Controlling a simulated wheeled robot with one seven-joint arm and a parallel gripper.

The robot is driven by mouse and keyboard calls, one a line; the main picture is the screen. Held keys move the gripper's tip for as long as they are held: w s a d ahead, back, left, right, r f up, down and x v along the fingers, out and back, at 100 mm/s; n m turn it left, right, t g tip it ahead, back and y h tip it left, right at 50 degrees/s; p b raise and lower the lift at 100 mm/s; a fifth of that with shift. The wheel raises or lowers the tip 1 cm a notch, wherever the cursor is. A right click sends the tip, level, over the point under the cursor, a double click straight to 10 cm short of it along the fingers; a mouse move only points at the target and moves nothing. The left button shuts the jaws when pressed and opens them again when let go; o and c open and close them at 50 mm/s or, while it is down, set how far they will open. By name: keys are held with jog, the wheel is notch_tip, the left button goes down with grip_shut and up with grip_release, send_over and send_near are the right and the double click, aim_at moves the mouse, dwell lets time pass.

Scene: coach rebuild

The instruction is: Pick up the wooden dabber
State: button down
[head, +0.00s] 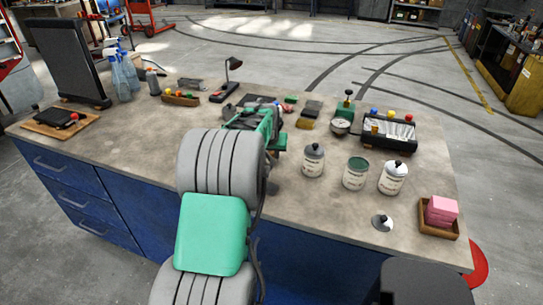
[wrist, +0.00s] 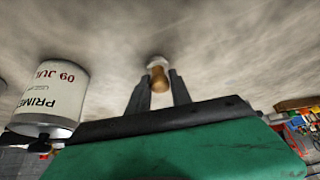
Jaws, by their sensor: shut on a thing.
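The wooden dabber (wrist: 159,80) shows in the wrist view as a short tan wooden handle with a pale, whitish end. It stands between the two dark fingers of my gripper (wrist: 158,86), which is shut on it. The pale end points away from the gripper, toward the grey worktop; I cannot tell whether it touches. In the head view the dabber is hidden, and my arm covers most of the gripper.
A primer can (wrist: 55,95) is close on the left in the wrist view. On the workbench (head: 330,215), several cans (head: 313,161) stand right of my arm. A foil-lined black tray (head: 388,133), a loose lid (head: 382,222) and pink sponges (head: 441,209) lie farther right.

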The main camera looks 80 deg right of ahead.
jog(key=shift+r, duration=0.5)
jog(key=s+a+r+b, duration=0.1)
jog(key=s+a+r, duration=0.2)
jog(key=a+r, duration=0.3)
jog(key=s+a+r+b, duration=0.2)
jog(key=a+r, duration=0.3)
jog(key=a, duration=0.1)
jog(key=shift+s+a+r+b, duration=0.3)
jog(key=shift+s+a+r, duration=0.1)
jog(key=c, duration=1.7)
grip_release()
jog(key=shift+w, duration=0.1)
grip_shut()
